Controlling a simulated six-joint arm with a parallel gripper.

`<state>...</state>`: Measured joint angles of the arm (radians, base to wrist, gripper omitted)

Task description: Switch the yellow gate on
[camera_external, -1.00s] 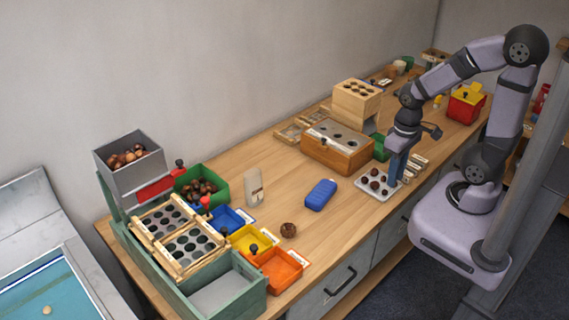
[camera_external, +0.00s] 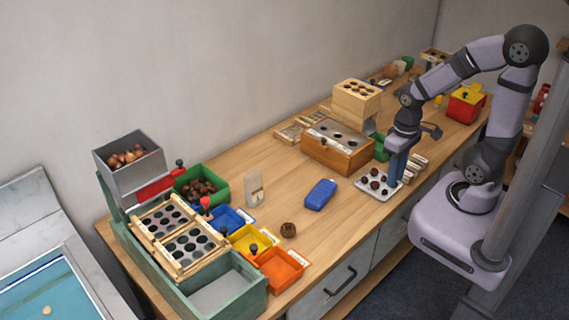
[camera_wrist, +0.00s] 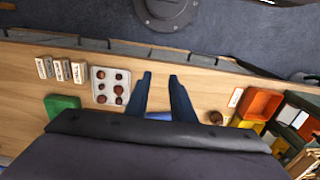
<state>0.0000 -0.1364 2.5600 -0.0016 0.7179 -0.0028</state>
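A yellow bin-like part (camera_external: 262,237) sits between the blue and orange bins beside the green sorting frame. A black knob (camera_external: 253,247) stands near its front left; I cannot tell which knob belongs to the yellow gate or whether the gate is on or off. A bit of yellow (camera_wrist: 258,128) shows at the right of the wrist view, partly covered by the gripper body. My gripper (camera_external: 393,178) points down over the bench by the white tray, well to the right of the yellow part. In the wrist view its two blue fingers (camera_wrist: 160,76) are apart with nothing between them.
A blue bin (camera_external: 231,217) and an orange bin (camera_external: 284,268) flank the yellow one. A wooden box (camera_external: 337,147) and white chestnut tray (camera_external: 364,187) are nearer my gripper.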

